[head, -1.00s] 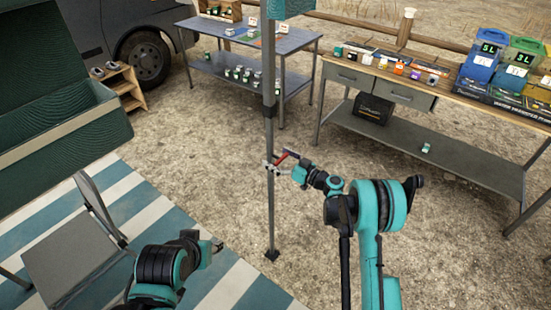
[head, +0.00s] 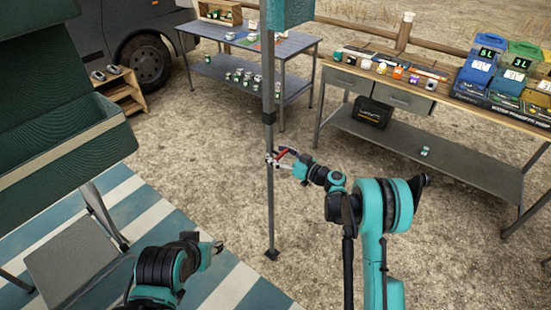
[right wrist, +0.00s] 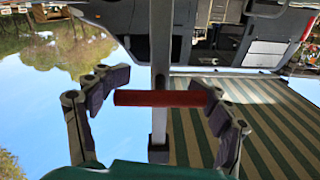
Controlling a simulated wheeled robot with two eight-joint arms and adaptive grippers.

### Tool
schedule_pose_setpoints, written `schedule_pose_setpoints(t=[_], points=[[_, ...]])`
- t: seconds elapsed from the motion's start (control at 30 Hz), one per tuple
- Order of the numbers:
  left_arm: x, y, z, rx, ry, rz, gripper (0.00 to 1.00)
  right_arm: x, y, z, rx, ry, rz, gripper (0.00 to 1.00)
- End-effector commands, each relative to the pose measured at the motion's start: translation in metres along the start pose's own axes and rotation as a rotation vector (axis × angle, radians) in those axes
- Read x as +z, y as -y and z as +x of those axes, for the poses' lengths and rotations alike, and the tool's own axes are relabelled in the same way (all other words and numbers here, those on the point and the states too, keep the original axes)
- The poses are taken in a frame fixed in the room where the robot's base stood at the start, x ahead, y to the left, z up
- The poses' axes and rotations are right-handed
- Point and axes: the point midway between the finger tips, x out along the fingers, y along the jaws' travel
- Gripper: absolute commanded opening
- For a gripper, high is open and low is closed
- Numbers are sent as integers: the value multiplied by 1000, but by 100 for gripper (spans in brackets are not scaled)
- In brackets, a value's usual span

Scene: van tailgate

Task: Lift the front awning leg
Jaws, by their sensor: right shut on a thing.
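The front awning leg (head: 271,205) is a grey upright pole with a dark collar partway up and a dark foot (head: 271,254) at the ground. I cannot tell whether the foot touches the ground. A red handle (head: 286,153) sits at mid-height beside the pole. In the right wrist view, the red handle (right wrist: 160,98) lies across the pole (right wrist: 160,60). My right gripper (head: 275,158) is shut on the handle, with a finger at each end of it (right wrist: 158,100). My left gripper (head: 217,246) is low over the striped mat, away from the leg; its jaws are too small to read.
A folding chair (head: 70,255) stands on the striped mat (head: 150,215) at left. A blue-topped table (head: 290,47) stands behind the leg. A workbench (head: 440,88) with boxes is at right. Bare gravel surrounds the leg.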

Motion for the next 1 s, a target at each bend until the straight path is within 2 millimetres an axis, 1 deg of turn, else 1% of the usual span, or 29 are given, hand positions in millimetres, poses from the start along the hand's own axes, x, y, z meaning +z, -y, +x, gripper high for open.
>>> schedule_pose_setpoints(t=[0.03, 0.1, 0.23, 0.37, 0.67, 0.7, 0.77, 0.8, 1.0], points=[[-8, 0, -11, 0, 0, 0, 40, -23, 4, 0, 1, -2, -1, 23], [-13, 0, -18, 0, 0, 0, 40, -42, 8, 0, 1, -2, -1, 23], [-19, 0, -26, 0, 0, 0, 40, -66, 13, 0, 1, -2, -1, 23], [-20, 0, -28, 0, 0, 0, 40, -75, 15, 0, 1, -2, -1, 22], [-20, 0, -28, 0, 0, 0, 40, -76, 14, 0, 2, -6, 2, 21], [-20, 0, -28, 0, 0, 0, 40, -76, 14, 0, 2, -6, 2, 81], [-20, 0, -28, 0, 0, 0, 40, -76, 14, 0, 2, -5, 2, 97], [-20, 0, -28, 0, 0, 0, 40, -76, 14, 0, 2, -5, 2, 99], [-20, 0, -28, 0, 0, 0, 40, -75, 14, 0, 1, -3, 1, 99]])
